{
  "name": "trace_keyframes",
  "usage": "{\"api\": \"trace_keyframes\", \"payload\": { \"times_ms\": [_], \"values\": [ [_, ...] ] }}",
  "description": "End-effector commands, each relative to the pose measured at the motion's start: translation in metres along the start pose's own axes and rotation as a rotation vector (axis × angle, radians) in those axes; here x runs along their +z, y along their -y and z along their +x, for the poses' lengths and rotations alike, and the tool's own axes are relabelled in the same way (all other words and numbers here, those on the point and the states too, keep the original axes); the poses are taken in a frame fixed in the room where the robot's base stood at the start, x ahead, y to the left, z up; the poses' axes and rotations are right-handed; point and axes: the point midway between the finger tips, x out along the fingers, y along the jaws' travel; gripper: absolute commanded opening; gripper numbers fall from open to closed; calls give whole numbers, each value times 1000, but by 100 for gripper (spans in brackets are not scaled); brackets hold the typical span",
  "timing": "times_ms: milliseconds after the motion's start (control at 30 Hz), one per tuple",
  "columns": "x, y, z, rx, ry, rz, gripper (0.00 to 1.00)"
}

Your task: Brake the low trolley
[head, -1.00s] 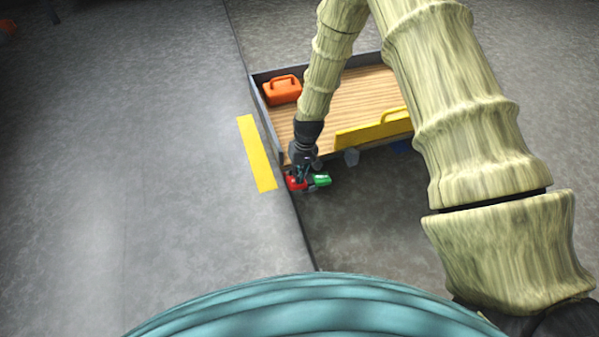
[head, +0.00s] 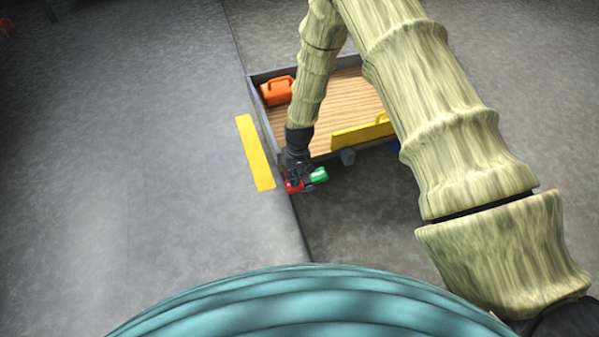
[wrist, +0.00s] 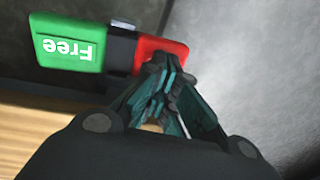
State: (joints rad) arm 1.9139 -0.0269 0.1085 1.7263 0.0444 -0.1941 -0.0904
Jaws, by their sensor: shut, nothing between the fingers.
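The low trolley (head: 335,101) has a wooden deck with grey rims and stands beyond my gripper. At its near left corner is a brake pedal with a red end (head: 293,187) and a green end (head: 319,175). In the wrist view the green end (wrist: 65,45) reads "Free", upside down, and a dark middle part joins it to the red end (wrist: 158,54). My gripper (head: 296,174) is shut and empty, its fingertips (wrist: 165,72) at the red end and seemingly touching it. The fingers hide part of the red end.
An orange case (head: 276,91) sits in the trolley's far left corner. A yellow strip (head: 255,153) lies on the floor to the left. The floor at left is clear.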

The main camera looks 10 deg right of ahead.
Motion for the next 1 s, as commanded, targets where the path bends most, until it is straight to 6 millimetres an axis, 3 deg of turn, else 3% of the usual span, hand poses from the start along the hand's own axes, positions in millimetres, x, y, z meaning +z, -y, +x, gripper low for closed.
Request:
{"api": "trace_keyframes", "payload": {
  "times_ms": [1000],
  "values": [
    [-1, 9, 10, 0, 0, -5, 0]
  ]
}}
